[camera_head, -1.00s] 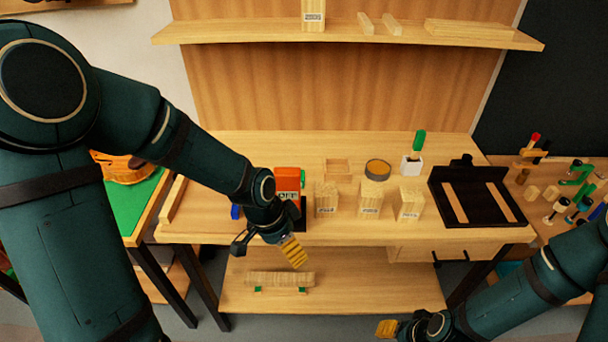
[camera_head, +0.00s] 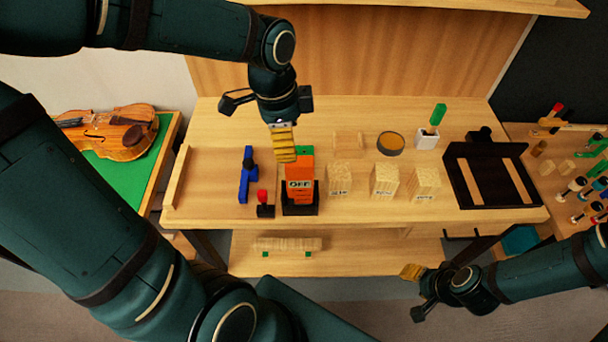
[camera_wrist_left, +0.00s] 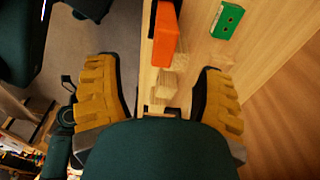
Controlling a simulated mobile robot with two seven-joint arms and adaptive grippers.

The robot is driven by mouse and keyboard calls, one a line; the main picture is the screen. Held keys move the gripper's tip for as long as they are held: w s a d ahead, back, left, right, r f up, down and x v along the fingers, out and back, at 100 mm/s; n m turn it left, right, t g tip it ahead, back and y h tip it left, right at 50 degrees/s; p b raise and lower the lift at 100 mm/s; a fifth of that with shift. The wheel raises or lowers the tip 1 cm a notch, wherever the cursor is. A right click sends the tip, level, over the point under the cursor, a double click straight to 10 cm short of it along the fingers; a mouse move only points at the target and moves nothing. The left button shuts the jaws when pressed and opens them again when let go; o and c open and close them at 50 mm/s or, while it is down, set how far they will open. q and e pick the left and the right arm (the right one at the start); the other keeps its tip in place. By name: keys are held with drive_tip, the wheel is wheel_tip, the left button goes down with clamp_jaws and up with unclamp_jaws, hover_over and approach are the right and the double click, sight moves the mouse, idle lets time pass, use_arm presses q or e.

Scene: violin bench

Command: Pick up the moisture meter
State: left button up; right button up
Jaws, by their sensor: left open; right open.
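The moisture meter (camera_head: 300,170) appears to be the orange device with a display reading OFF. It stands in a black holder (camera_head: 300,208) near the front left of the bench. My left gripper (camera_head: 284,146) is open, above the bench, and overlaps the meter's upper left edge in the head view. In the left wrist view, the orange body (camera_wrist_left: 165,38) lies ahead of the spread yellow fingers (camera_wrist_left: 160,92), not between them. My right gripper (camera_head: 411,273) is low in front of the bench, well away from the meter; it is open and appears empty.
A blue clamp (camera_head: 246,178) and a red-topped black item (camera_head: 265,205) stand left of the meter. Several wooden blocks (camera_head: 384,180) stand to its right. A green item (camera_wrist_left: 227,20) lies behind it. A violin (camera_head: 122,133) rests on a green surface at left.

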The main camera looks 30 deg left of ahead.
sight(293, 164)
use_arm(q)
drive_tip(key=f, duration=0.2)
drive_tip(key=f+b, duration=0.1)
drive_tip(key=f, duration=0.4)
drive_tip(key=shift+w+d+f, duration=0.15)
drive_tip(key=shift+w+d, duration=0.05)
drive_tip(key=shift+d, duration=0.15)
drive_tip(key=f, duration=0.1)
drive_tip(key=w+f, duration=0.1)
drive_tip(key=f+b, duration=0.1)
drive_tip(key=f, duration=0.1)
drive_tip(key=shift+w+d, duration=0.25)
drive_tip(key=shift+d, duration=0.15)
drive_tip(key=shift+f, duration=0.45)
clamp_jaws()
